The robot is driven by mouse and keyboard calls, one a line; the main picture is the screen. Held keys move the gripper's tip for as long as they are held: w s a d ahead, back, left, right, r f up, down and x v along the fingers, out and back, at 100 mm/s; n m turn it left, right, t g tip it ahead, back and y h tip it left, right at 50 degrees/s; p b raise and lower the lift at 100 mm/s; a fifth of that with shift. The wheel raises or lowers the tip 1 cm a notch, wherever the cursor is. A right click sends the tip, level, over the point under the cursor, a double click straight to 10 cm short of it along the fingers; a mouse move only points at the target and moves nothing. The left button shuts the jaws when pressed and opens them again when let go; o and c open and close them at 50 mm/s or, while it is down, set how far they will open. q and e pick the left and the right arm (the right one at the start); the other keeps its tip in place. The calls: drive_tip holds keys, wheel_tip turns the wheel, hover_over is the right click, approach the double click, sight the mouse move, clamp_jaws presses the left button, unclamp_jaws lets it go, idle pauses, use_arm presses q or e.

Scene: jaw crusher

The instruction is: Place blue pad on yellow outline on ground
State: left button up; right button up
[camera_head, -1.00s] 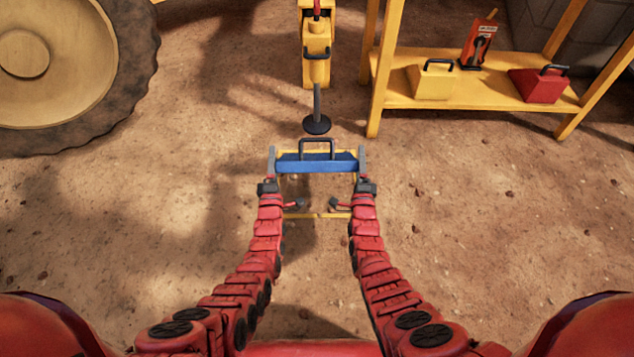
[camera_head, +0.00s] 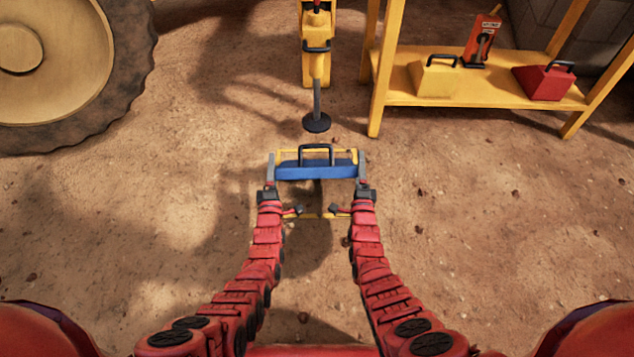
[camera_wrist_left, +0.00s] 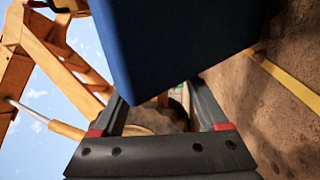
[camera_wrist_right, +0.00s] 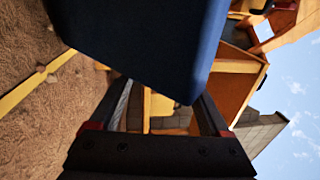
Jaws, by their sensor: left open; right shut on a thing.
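The blue pad (camera_head: 316,171) with a dark handle is between my two grippers, in the head view just above the ground. My left gripper (camera_head: 271,170) is at its left end, open. My right gripper (camera_head: 361,168) is at its right end, shut on the pad. The pad's blue side fills the upper middle of the left wrist view (camera_wrist_left: 175,40) and the right wrist view (camera_wrist_right: 145,40). The yellow outline (camera_head: 312,216) on the ground lies under and around the pad, partly hidden by the pad and my arms. A yellow line also shows in the left wrist view (camera_wrist_left: 285,78).
A yellow jack-like post with a round black foot (camera_head: 317,123) stands just beyond the pad. A yellow shelf (camera_head: 400,93) at the upper right holds a yellow block (camera_head: 433,78), a red block (camera_head: 543,84) and a red tool (camera_head: 482,42). A large wheel (camera_head: 130,110) is upper left.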

use_arm(q)
drive_tip(key=o, duration=0.4)
drive_tip(key=a+n+y, duration=0.1)
drive_tip(key=a, duration=0.5)
drive_tip(key=shift+s+a+f+y, duration=0.3)
drive_tip(key=shift+a, duration=0.05)
use_arm(e)
drive_tip(key=shift+m+h, duration=0.5)
drive_tip(key=shift+h, duration=0.2)
drive_tip(key=d, duration=0.1)
drive_tip(key=d+r, duration=0.1)
drive_tip(key=d, duration=0.1)
drive_tip(key=w+d+r, duration=0.1)
drive_tip(key=shift+w+d, duration=0.1)
drive_tip(key=shift+d, duration=0.1)
drive_tip(key=o, duration=0.4)
drive_tip(key=shift+d+f, duration=0.1)
drive_tip(key=shift+d, duration=0.05)
